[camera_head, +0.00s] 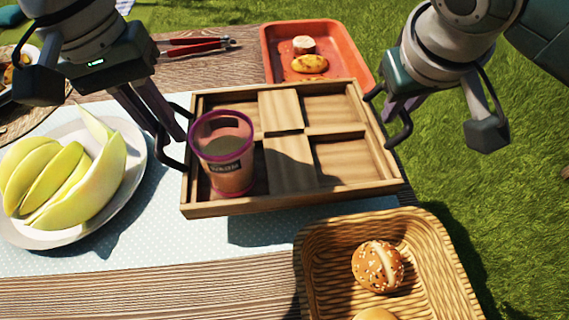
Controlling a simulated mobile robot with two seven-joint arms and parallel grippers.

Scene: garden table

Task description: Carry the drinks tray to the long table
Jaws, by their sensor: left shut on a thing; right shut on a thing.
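The drinks tray (291,202) is a wooden tray with low walls and crossed wooden strips inside. A clear cup with a magenta rim (222,160) stands upright in its left part. My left gripper (176,150) is shut on the dark handle at the tray's left side. My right gripper (385,112) is shut on the dark handle at its right side. The tray looks level. A shadow falls on the cloth below its front edge, so it appears to be raised above the table (130,297).
A plate of melon slices (134,187) lies at left on a pale dotted cloth (190,245). A wicker basket with buns (440,262) is close in front. An orange-red tray with food (348,50) and red-handled tongs (195,45) lie behind. Grass (500,205) is at right.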

